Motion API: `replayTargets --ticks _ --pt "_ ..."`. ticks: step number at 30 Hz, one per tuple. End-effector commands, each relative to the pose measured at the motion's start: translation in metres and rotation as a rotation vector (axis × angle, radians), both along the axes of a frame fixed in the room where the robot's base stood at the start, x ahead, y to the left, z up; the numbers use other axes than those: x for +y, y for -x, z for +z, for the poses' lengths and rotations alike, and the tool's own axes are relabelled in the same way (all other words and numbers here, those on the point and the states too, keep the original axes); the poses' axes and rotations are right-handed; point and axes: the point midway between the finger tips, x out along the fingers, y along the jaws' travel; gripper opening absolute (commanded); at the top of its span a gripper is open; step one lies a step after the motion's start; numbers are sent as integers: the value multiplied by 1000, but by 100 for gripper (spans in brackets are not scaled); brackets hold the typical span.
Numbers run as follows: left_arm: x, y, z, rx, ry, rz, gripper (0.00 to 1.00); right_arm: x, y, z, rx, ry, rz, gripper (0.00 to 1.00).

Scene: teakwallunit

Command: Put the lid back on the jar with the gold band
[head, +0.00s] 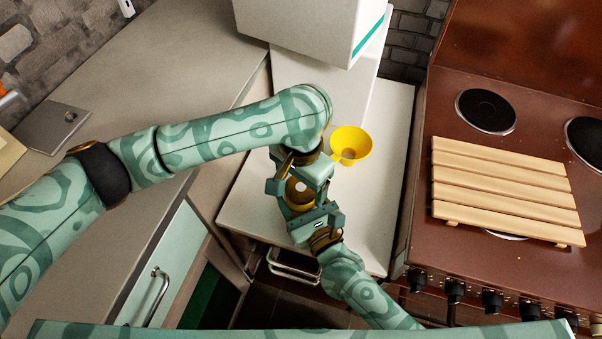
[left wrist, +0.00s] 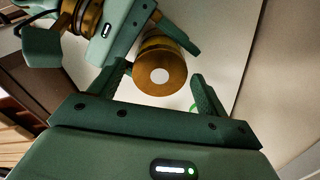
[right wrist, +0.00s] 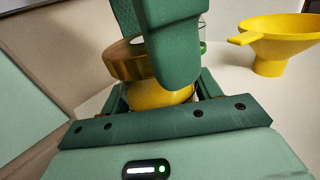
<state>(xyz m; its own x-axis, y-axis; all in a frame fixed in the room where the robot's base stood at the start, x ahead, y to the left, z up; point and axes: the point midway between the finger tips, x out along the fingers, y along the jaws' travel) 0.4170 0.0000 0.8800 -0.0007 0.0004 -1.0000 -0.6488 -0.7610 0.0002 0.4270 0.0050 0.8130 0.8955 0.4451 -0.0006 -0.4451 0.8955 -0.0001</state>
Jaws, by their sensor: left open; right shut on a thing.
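The jar shows yellow contents (right wrist: 160,95) between the fingers of my right gripper (right wrist: 164,88), which is shut on it. A gold-brown lid (left wrist: 160,75) with a white dot on top is at the jar's top end. It also shows in the head view (head: 297,194). My left gripper (head: 298,186) is open at the lid, with a finger on either side in the left wrist view (left wrist: 160,88). In the right wrist view a green part of my left gripper hides some of lid and jar. I cannot tell whether the lid is fully seated.
A yellow funnel (head: 350,146) stands on the white counter (head: 385,190) just behind the grippers. Part of a clear glass thing (right wrist: 203,35) shows in the right wrist view. A white box (head: 310,25) is at the back. The brown stove (head: 415,235) with a slatted wooden board (head: 505,190) is right.

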Motion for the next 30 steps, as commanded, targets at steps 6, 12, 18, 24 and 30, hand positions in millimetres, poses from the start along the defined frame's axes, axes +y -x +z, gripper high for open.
replayTargets --ticks 6,12,18,24,30 --pt "0 0 0 0 0 0 76 0 0 0 -1 0 0 0" --pt "0 0 0 0 0 0 30 0 0 0 -1 0 0 0" --pt "0 0 0 -1 0 0 29 0 0 0 -1 0 0 0" --pt "1 -1 0 -3 -2 -179 28 0 0 0 -1 0 0 0" --pt "1 -2 0 -4 -4 -769 28 0 0 0 -1 0 0 0"
